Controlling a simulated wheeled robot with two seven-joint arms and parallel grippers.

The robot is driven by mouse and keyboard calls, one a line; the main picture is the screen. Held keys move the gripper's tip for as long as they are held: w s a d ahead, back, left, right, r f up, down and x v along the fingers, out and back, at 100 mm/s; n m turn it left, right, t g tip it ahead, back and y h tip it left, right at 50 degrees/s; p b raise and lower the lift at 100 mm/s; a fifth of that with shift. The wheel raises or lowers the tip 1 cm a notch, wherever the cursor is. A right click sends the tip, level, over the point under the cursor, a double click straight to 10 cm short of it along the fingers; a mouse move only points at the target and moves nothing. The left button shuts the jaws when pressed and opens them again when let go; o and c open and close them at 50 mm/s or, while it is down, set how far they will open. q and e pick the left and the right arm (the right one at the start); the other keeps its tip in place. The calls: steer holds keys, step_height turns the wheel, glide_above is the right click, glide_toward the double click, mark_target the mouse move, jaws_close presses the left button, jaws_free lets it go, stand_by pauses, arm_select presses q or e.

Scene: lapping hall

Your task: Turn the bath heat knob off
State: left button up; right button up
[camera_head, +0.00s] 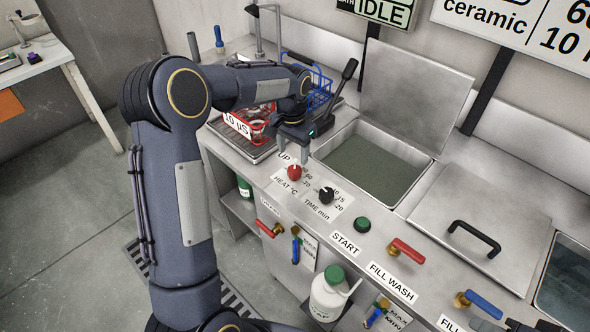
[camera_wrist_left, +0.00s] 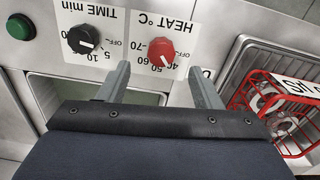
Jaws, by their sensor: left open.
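The red heat knob (camera_head: 294,172) sits on the steel front panel beside its HEAT °C label. In the left wrist view the red knob (camera_wrist_left: 160,52) shows upside down, its white mark toward the bottom of the picture, near the 50 and 60 marks and away from OFF. My left gripper (camera_head: 293,155) is open just behind the knob in the head view. In the wrist view its two fingers (camera_wrist_left: 158,72) are apart, with the knob between and beyond their tips. I cannot tell whether they touch it. My right gripper is not in view.
The black time knob (camera_head: 326,195) is close beside the heat knob. A green START button (camera_head: 362,224) and a red lever (camera_head: 406,248) lie farther right. An open bath (camera_head: 372,165) is behind. A red basket (camera_head: 240,124) stands left of the gripper.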

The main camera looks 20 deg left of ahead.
mark_target(294, 169)
arm_select(q)
steer(key=f, duration=0.6)
steer(key=w+f, duration=0.1)
steer(key=f, duration=0.2)
steer(key=shift+p, duration=0.3)
steer(key=shift+c, duration=0.2)
steer(key=c, duration=1)
